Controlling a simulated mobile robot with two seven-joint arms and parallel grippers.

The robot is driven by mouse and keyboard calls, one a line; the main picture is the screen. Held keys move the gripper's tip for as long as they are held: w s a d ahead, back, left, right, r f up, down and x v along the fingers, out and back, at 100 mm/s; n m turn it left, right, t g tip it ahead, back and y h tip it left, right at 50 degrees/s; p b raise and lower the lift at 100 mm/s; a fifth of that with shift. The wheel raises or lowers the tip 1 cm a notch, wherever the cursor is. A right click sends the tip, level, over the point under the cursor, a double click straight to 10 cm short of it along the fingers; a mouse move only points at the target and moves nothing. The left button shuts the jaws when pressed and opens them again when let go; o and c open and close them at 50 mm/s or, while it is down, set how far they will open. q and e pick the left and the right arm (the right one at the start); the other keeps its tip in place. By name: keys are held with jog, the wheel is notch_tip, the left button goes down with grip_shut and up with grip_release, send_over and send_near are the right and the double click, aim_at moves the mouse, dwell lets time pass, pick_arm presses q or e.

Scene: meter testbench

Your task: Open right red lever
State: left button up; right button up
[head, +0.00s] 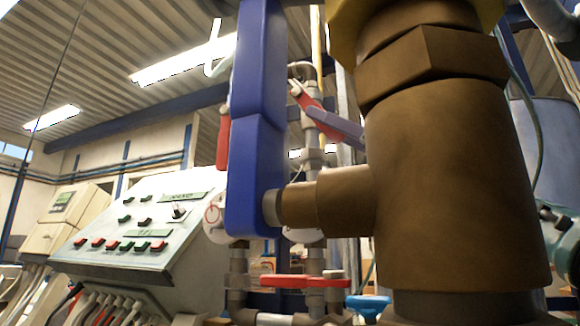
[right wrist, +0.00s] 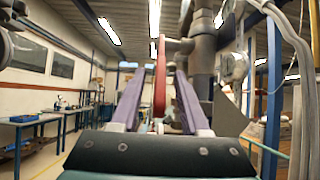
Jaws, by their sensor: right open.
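The right red lever (head: 305,97) slants down to the right on a grey vertical pipe in the head view. My right gripper (head: 338,127) shows there as purple fingers at the lever's lower end. In the right wrist view, the red lever (right wrist: 160,80) stands upright between the two purple fingers of the open right gripper (right wrist: 159,76). Gaps show on both sides of the lever. A second red lever (head: 222,140) hangs upright further left, partly hidden by a large blue handle. My left gripper is not in view.
The blue handle (head: 255,130) and a thick brass pipe (head: 450,180) fill the near foreground. A horizontal red lever (head: 290,281) and a blue valve handle (head: 368,303) sit lower down. A control panel (head: 140,225) stands at left. Workbenches (right wrist: 40,122) show in the wrist view.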

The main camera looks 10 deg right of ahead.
jog(key=b+v, duration=0.3)
jog(key=v, duration=0.7)
